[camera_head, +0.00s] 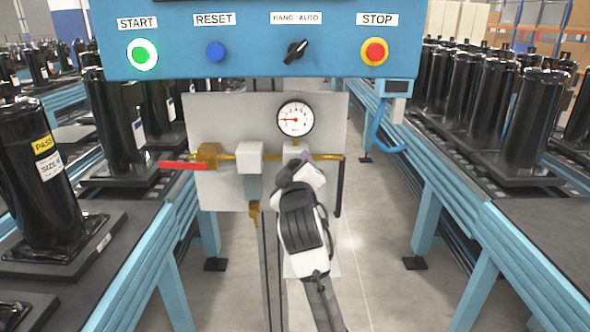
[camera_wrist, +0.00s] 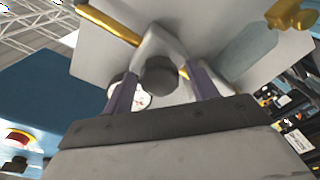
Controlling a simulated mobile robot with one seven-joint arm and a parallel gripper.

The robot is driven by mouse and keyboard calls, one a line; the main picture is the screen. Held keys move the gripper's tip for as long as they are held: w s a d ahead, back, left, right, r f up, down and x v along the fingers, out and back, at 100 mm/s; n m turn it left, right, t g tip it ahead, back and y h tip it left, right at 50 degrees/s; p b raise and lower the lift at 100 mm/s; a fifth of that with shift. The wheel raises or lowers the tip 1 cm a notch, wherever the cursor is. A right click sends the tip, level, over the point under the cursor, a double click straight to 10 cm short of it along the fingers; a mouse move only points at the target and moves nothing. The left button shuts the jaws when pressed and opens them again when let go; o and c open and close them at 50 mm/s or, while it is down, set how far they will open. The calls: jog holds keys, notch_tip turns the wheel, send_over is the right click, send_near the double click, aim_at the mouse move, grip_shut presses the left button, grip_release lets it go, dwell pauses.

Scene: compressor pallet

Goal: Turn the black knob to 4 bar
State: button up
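The black knob (camera_wrist: 158,77) sits under a pale regulator body (camera_wrist: 157,45) in the wrist view. In the head view my arm hides the knob, and only part of the regulator body shows. My gripper (camera_head: 304,163) is just in front of the regulator. In the wrist view its two purple-grey fingers stand on either side of the knob, apart, with gaps visible between them and the knob. The round white pressure gauge (camera_head: 295,119) has a red needle pointing left; its numbers are too small to read. Part of the gauge shows behind a finger in the wrist view.
A grey panel (camera_head: 222,125) carries the brass pipe and a red lever (camera_head: 184,165). Above it, a blue control box (camera_head: 250,65) has buttons and a black selector (camera_head: 296,51).

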jog(key=c, duration=0.9)
jog(key=shift+m, duration=0.3)
jog(key=m+p, duration=0.1)
jog(key=m, duration=0.2)
jog(key=shift+m, duration=0.4)
jog(key=m+p, duration=0.1)
jog(key=m, duration=0.3)
jog(key=shift+m, duration=0.3)
jog(key=m, duration=0.4)
jog(key=shift+d+m+h+p, duration=0.1)
jog(key=shift+m+h+p, duration=0.2)
jog(key=shift+p, duration=0.1)
jog(key=shift+m+t, duration=0.3)
jog(key=shift+m, duration=1.7)
jog(key=shift+d, duration=0.1)
